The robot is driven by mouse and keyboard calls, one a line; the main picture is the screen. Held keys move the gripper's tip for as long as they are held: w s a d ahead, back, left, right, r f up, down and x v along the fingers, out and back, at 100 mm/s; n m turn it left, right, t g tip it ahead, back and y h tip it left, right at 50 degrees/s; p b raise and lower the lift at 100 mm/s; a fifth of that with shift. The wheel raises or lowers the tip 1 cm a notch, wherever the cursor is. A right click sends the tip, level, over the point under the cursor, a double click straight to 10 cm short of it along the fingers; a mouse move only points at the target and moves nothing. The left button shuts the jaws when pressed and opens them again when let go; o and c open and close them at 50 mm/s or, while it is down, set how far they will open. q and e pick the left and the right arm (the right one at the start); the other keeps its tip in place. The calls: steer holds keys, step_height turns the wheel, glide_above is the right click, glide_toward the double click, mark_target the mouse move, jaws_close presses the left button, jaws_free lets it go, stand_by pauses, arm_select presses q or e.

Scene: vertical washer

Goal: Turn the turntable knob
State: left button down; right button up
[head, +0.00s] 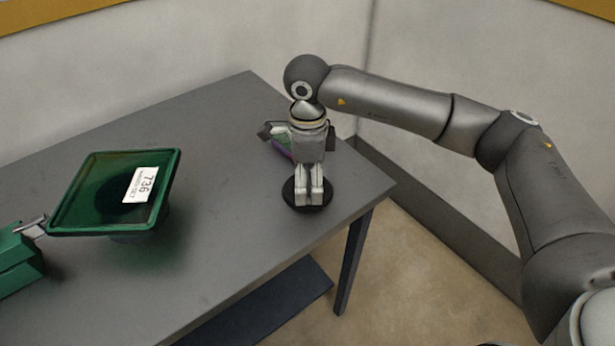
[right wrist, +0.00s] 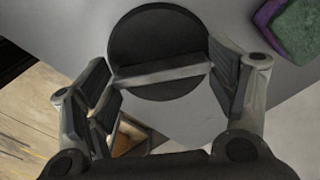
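The knob (head: 329,192) is a round black disc lying flat near the right end of the grey table. In the right wrist view the knob (right wrist: 160,30) shows from above, with a straight grey bar across its face. My right gripper (head: 309,198) points down over the knob, fingertips at the disc. In the right wrist view the right gripper (right wrist: 163,76) has its fingers spread wide, one at each end of the bar. Whether they touch the bar cannot be told. My left gripper is not in view.
A green square tray (head: 95,190) with a white 736 label stands on the table (head: 235,215). A green box (head: 14,262) is at its left. A green and purple sponge-like block (head: 280,146) lies just behind my right gripper. Walls stand behind. The table's middle is clear.

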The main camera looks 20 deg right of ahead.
mark_target(307, 180)
steer(key=o, duration=0.4)
steer(key=shift+o, duration=0.2)
step_height(307, 180, up, 12)
stand_by(0.4)
